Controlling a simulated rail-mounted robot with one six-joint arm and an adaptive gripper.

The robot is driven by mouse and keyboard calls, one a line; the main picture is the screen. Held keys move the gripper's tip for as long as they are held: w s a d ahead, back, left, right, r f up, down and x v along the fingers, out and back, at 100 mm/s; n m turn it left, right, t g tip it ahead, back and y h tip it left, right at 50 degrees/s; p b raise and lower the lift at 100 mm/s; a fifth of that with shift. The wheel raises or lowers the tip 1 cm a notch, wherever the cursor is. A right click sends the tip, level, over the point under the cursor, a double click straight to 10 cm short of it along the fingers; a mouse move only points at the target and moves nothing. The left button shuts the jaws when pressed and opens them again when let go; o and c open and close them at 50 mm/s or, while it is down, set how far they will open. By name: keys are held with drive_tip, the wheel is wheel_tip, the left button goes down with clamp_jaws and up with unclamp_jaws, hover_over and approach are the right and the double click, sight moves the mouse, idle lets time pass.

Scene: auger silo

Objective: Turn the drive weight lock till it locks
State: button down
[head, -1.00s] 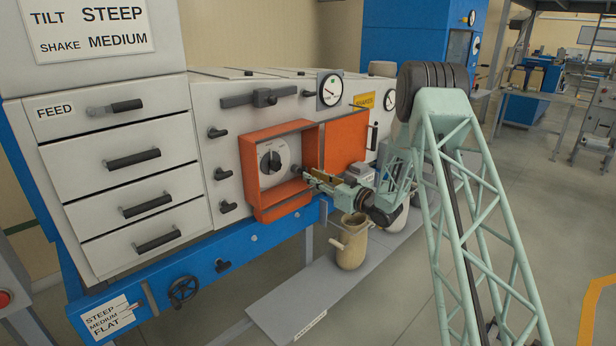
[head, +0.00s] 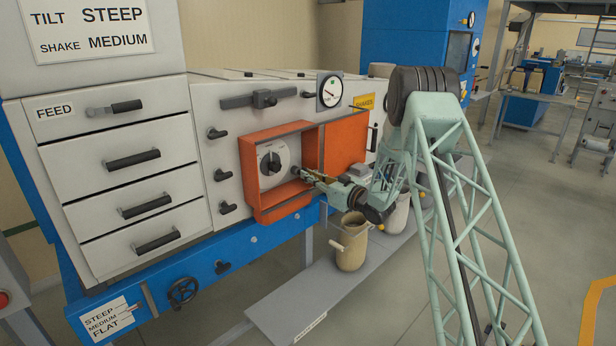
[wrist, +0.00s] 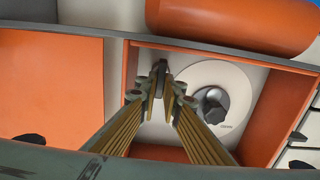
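A small black knob (head: 294,170) sits at the right inside the open orange box, beside the white dial; I take it to be the drive weight lock, but no label is readable. In the wrist view the dark knob (wrist: 161,66) shows at the ends of my gripper's two brass-coloured fingers. My gripper (head: 301,173) reaches in from the right. In the wrist view the gripper (wrist: 161,88) has a narrow gap between its fingertips, about as wide as the knob. I cannot tell whether the fingers press on it.
The white dial (head: 283,160) with its black pointer knob is close to the fingers, also in the wrist view (wrist: 233,76). The orange box's rim (head: 312,150) surrounds the space. A beige bucket (head: 351,250) stands on the grey shelf (head: 280,300) below my wrist.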

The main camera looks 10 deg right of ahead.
drive_tip(key=shift+r+m, duration=0.1)
drive_tip(key=shift+m, duration=0.3)
drive_tip(key=m+p, duration=0.1)
drive_tip(key=m, duration=0.2)
drive_tip(key=shift+w+p, duration=0.1)
drive_tip(key=shift+p, duration=0.3)
drive_tip(key=m+p, duration=0.2)
drive_tip(key=m, duration=0.3)
drive_tip(key=shift+w+d+m, duration=0.1)
drive_tip(key=shift+d+m, duration=0.05)
drive_tip(key=shift+m, duration=0.15)
drive_tip(key=m+p, duration=0.2)
drive_tip(key=m, duration=0.1)
drive_tip(key=shift+m, duration=0.4)
drive_tip(key=shift+d+f+m+p, duration=0.15)
drive_tip(key=shift+m+p, duration=0.4)
drive_tip(key=shift+m, duration=0.6)
drive_tip(key=shift+a+f+m+p, duration=0.1)
drive_tip(key=shift+m+p, duration=0.4)
drive_tip(key=shift+m, duration=0.65)
drive_tip(key=c, duration=2.8)
unclamp_jaws()
drive_tip(key=shift+f, duration=0.15)
